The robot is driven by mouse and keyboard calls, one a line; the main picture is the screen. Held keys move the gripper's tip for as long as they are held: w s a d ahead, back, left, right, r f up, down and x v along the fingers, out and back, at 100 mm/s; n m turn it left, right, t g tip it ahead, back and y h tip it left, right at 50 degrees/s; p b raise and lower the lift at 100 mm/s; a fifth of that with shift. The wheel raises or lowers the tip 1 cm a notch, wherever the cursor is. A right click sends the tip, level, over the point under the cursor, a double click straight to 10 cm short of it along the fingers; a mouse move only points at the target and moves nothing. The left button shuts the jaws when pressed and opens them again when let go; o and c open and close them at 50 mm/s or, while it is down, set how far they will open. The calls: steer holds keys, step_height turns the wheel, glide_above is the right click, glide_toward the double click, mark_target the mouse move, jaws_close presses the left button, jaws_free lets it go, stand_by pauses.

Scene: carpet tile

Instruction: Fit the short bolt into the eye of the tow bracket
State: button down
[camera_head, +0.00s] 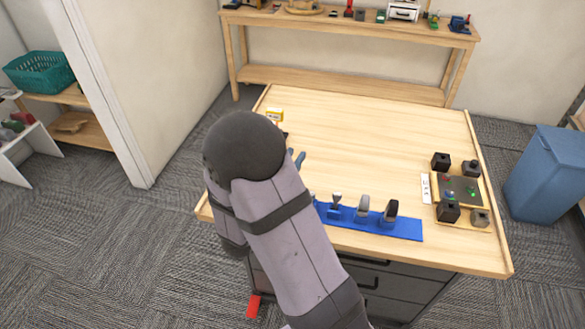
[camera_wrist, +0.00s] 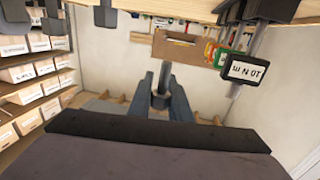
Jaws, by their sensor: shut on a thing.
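In the wrist view my gripper (camera_wrist: 165,90) is shut on a dark grey bolt (camera_wrist: 167,76), which stands between the two blue-grey fingers with its thicker end low between them. In the head view my arm hides most of the gripper, and only a blue-grey piece beside the arm shows; the bolt is not visible there. I cannot single out the tow bracket with its eye. Several dark blocks (camera_head: 448,212) stand around a board on the right of the table, apart from my arm, and are too small to show an eye clearly.
A blue rack (camera_head: 408,229) with several grey and black upright pieces lies along the table's front edge. A yellow item (camera_head: 275,115) stands at the back left. The middle of the wooden table (camera_head: 390,135) is clear. A blue bin (camera_head: 545,175) stands right of it.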

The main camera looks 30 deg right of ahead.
steer(key=shift+r, duration=0.55)
steer(key=w+d+r+n+t+y+b, duration=0.1)
steer(key=w+d+r, duration=0.25)
steer(key=d, duration=0.35)
steer(key=w+d+r+n+t+y, duration=0.1)
steer(key=w+d+r+t, duration=0.1)
steer(key=w+d+r, duration=0.3)
steer(key=s+d+r+n+t+y+b, duration=0.1)
steer(key=s+d+r+n+y, duration=0.15)
steer(key=d, duration=0.55)
steer(key=s+d+r+n+t+y, duration=0.1)
steer(key=s+d+t+y, duration=0.15)
steer(key=d, duration=0.55)
steer(key=s+d+f+n+y, duration=0.3)
steer(key=s+d, duration=0.5)
steer(key=s, duration=0.5)
steer(key=s+d+f, duration=0.1)
steer(key=s+f, duration=0.2)
steer(key=s, duration=0.4)
steer(key=s+f+y+b, duration=0.1)
steer(key=s+f, duration=0.2)
steer(key=s, duration=0.4)
steer(key=s+d+f+t, duration=0.1)
steer(key=s+f, duration=0.2)
steer(key=s, duration=0.4)
steer(key=shift+s+d+f+y+b, duration=0.15)
steer(key=shift+s+d+y+b, duration=0.1)
steer(key=shift+d+y+b, duration=0.05)
steer(key=shift+n, duration=0.25)
